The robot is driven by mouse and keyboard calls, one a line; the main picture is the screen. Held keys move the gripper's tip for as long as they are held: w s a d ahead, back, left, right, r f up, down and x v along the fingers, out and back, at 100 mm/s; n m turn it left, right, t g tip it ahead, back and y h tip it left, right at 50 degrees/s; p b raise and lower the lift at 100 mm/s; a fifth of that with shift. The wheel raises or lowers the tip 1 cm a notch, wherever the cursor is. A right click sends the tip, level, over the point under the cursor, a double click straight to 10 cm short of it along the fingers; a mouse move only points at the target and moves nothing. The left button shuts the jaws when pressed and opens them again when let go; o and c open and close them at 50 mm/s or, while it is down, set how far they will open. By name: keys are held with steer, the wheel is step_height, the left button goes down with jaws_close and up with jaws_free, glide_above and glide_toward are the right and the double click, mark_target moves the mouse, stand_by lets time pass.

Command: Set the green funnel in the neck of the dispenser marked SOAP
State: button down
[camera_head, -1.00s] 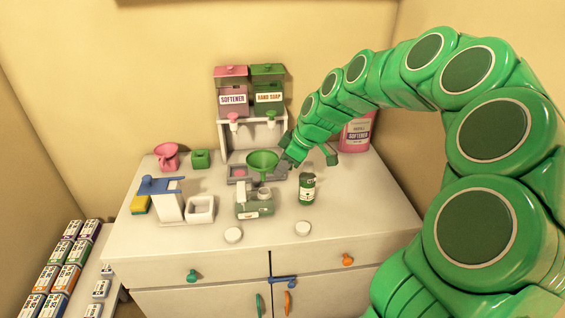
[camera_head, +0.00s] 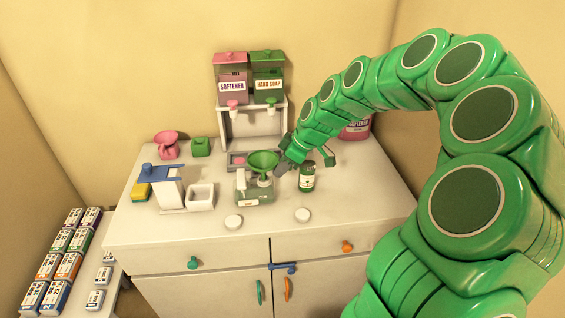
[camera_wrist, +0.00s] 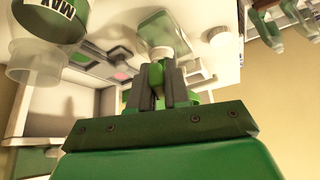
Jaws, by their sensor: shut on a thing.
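The green funnel (camera_head: 264,159) is held upright above the counter, and my gripper (camera_head: 285,158) is shut on its right side. A squat, see-through greenish dispenser (camera_head: 253,193) with a white neck stands just below the funnel. Its small label is too blurred to read. The funnel's spout appears to be at or just above the neck; I cannot tell whether it is inside. In the wrist view, my gripper (camera_wrist: 155,85) hides most of the funnel, with green showing between and beside the fingers. The dispenser's white neck (camera_wrist: 161,53) shows just beyond the fingertips.
A dark green bottle (camera_head: 306,177) stands close to the right. Two white caps lie in front.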

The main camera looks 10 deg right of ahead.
steer(key=shift+f, duration=1.2)
steer(key=c, duration=1)
jaws_free()
steer(key=shift+r, duration=0.15)
steer(key=v, duration=0.8)
steer(key=s+a+r+m+h, duration=0.1)
steer(key=s+a+r+m, duration=0.15)
steer(key=s, duration=0.55)
steer(key=s+d+m+g+h, duration=0.1)
steer(key=s+m, duration=0.2)
steer(key=s, duration=0.7)
steer(key=s+d+m+g+h, duration=0.1)
steer(key=s+m, duration=0.3)
steer(key=s, duration=0.6)
steer(key=s+d+m+g+h, duration=0.2)
steer(key=s+d+m, duration=0.1)
steer(key=s, duration=0.7)
steer(key=shift+s+d+m+h, duration=0.15)
steer(key=shift+s+m+h, duration=0.15)
steer(key=shift+m, duration=0.25)
